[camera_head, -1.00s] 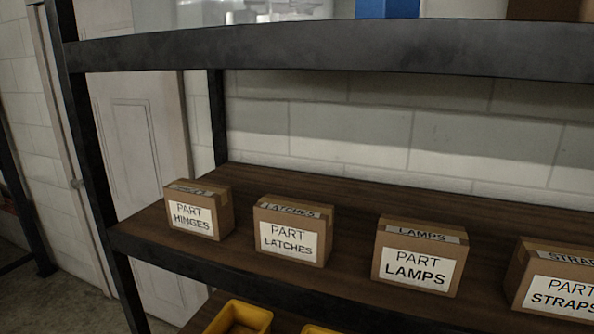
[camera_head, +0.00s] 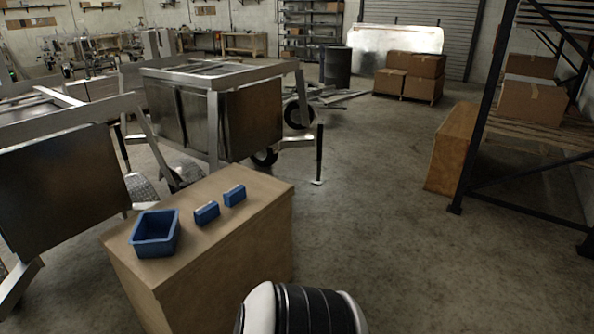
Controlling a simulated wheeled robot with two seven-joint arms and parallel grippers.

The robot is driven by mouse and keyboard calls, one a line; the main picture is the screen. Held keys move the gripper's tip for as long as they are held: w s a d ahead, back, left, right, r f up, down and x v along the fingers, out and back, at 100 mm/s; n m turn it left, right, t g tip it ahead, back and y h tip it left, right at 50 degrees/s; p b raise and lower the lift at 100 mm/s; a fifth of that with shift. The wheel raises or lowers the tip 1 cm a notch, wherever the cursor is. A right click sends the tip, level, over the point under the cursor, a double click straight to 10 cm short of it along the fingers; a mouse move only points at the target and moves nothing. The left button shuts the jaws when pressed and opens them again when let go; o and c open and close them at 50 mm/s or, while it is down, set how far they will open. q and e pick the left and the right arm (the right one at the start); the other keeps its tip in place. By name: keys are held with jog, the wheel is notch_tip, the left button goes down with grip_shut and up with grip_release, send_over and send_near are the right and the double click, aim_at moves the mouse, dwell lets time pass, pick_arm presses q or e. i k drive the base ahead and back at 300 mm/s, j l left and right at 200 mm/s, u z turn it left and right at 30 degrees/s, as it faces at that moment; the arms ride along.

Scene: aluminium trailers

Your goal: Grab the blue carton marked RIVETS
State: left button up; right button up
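Two small blue cartons stand on top of a wooden cabinet (camera_head: 225,255) at lower left of the head view. One blue carton (camera_head: 207,212) is near the middle of the top, and the other blue carton (camera_head: 234,195) is just behind it to the right. Their markings are too small to read, so I cannot tell which says RIVETS. An open blue bin (camera_head: 155,234) sits to their left on the same top, apart from them. Neither of my grippers is in view.
Aluminium trailers (camera_head: 215,110) stand behind and left of the cabinet. A black rack (camera_head: 480,120) with cardboard boxes (camera_head: 532,103) is at right, beside a leaning wooden panel (camera_head: 453,148). More cardboard boxes (camera_head: 415,72) are stacked at the back. The concrete floor (camera_head: 375,210) between is clear.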

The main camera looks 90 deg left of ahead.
aim_at(205, 213)
jog(key=u, duration=3.4)
